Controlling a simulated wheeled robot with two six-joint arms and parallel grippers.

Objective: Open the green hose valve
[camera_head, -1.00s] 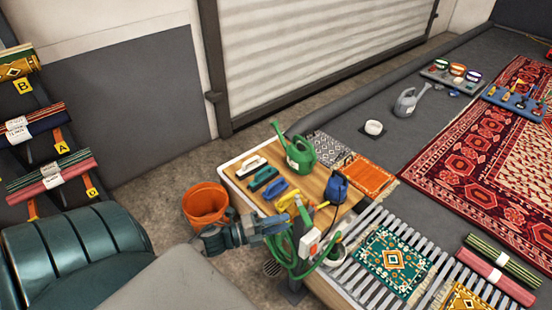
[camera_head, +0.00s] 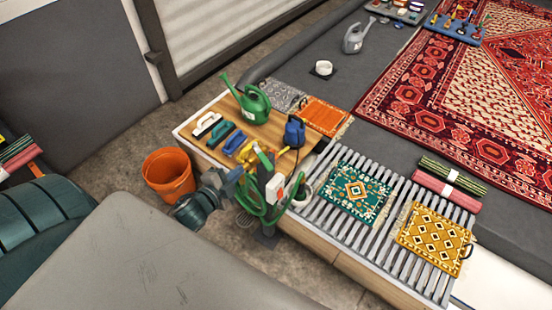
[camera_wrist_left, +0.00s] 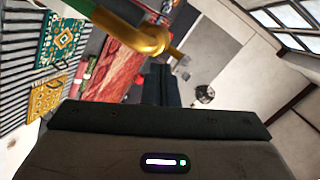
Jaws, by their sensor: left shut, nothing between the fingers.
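The hose post (camera_head: 268,195) stands at the front left corner of the wooden bench, with a green hose (camera_head: 248,204) looped around it. A green lever (camera_head: 264,158) shows at the post's top, seemingly the valve handle. In the left wrist view a brass pipe (camera_wrist_left: 145,38) crosses close to the camera, with a green part (camera_wrist_left: 90,68) at its left. My left gripper (camera_head: 240,178) is left of the post, close to it; the head view does not show whether they touch. Its dark fingers (camera_wrist_left: 166,85) are shut and empty in the wrist view. My right gripper is out of view.
An orange bucket (camera_head: 170,178) stands on the floor left of the bench. Small rugs lie on the slatted rack (camera_head: 335,215) at right.

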